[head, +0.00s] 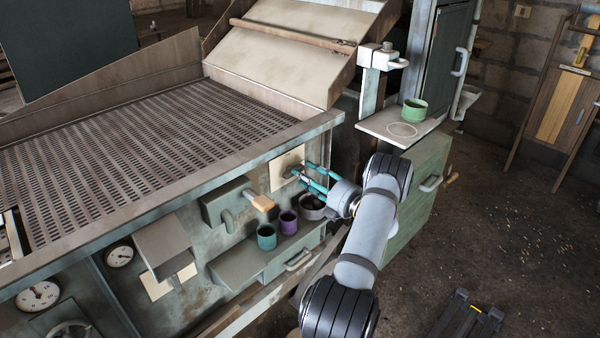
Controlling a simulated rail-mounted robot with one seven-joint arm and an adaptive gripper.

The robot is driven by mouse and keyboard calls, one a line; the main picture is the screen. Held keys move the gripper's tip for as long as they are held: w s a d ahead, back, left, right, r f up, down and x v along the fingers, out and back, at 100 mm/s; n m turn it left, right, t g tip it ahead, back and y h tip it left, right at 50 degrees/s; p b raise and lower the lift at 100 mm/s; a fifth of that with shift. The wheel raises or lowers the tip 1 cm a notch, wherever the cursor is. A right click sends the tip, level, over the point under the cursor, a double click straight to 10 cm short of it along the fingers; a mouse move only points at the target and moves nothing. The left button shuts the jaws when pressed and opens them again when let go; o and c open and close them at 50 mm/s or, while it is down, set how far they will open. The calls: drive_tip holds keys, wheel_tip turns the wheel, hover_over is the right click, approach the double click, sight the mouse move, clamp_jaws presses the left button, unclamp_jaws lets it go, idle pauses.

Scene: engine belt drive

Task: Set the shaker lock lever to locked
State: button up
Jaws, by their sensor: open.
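My gripper (304,175) is open, with its teal fingers pointing left at a cream plate (284,162) on the machine's front panel. A small dark part shows between or just behind the fingertips at the plate; I cannot tell if they touch it.
A perforated shaker deck (140,150) lies above the panel. A green cup (414,109) sits on a shelf to the right. Open floor lies at right.

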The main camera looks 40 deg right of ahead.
drive_tip(key=s, duration=0.8)
drive_tip(key=shift+s+d, duration=0.35)
drive_tip(key=shift+d, duration=0.1)
drive_tip(key=shift+w, duration=0.1)
drive_tip(key=w+a, duration=0.1)
drive_tip(key=w, duration=1.1)
drive_tip(key=shift+s+a, duration=0.1)
drive_tip(key=shift+s, duration=0.05)
drive_tip(key=s+d, duration=0.1)
drive_tip(key=s, duration=1.1)
drive_tip(key=w+a+n+b, duration=0.1)
drive_tip(key=w+n, duration=0.2)
drive_tip(key=w, duration=0.9)
drive_tip(key=shift+a+r+n, duration=0.15)
drive_tip(key=shift+n, duration=0.25)
